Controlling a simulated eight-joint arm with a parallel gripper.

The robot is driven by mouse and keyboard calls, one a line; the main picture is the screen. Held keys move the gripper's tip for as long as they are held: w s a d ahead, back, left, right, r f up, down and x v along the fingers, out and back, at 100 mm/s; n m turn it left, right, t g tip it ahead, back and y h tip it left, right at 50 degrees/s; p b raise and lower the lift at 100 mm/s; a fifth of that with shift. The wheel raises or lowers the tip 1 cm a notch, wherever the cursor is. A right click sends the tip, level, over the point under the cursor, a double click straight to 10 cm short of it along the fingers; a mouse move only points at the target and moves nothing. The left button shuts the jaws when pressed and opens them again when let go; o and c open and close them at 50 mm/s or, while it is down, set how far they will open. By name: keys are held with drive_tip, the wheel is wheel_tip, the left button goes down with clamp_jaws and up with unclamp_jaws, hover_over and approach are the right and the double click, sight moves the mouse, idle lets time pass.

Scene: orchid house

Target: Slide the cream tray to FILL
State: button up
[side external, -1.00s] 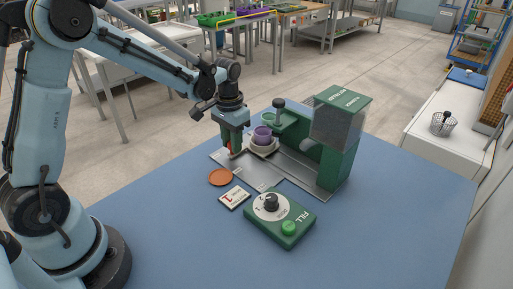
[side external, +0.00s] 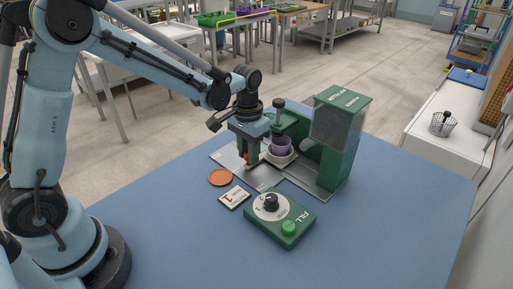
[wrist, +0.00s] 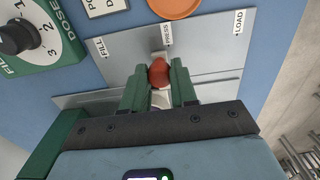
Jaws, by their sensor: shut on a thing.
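The cream tray (side external: 281,161) stands on the grey metal track (side external: 228,153) with a purple pot (side external: 282,146) on it, under the green press's plunger (side external: 278,128). My gripper (side external: 249,160) is shut on the tray's red knob (wrist: 159,72), at the tray's near left side. In the wrist view the knob lies between the fingertips, in line with the PRESS label (wrist: 168,34). The FILL label (wrist: 100,47) is to the left of it and the LOAD label (wrist: 238,22) to the right. Most of the tray is hidden by my gripper in the wrist view.
The green machine with its clear hopper (side external: 337,122) rises at the track's right end. In front lie an orange saucer (side external: 220,177), a small card (side external: 234,197) and a green control box (side external: 279,218) with a dial and a button. The blue table is clear in front.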

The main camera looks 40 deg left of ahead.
drive_tip(key=shift+d, duration=3.45)
drive_tip(key=o, duration=0.7)
drive_tip(key=shift+r, duration=3.5)
drive_tip(key=shift+r, duration=0.1)
drive_tip(key=shift+s+a+r+t, duration=0.6)
drive_tip(key=shift+s+a+t, duration=0.7)
drive_tip(key=shift+s, duration=0.85)
drive_tip(key=shift+s+a+r+t, duration=0.6)
drive_tip(key=shift+s+a+t, duration=0.7)
drive_tip(key=shift+s, duration=0.8)
drive_tip(key=shift+s+a+r+t, duration=0.6)
drive_tip(key=shift+s+a+t, duration=0.4)
drive_tip(key=shift+s+a, duration=0.85)
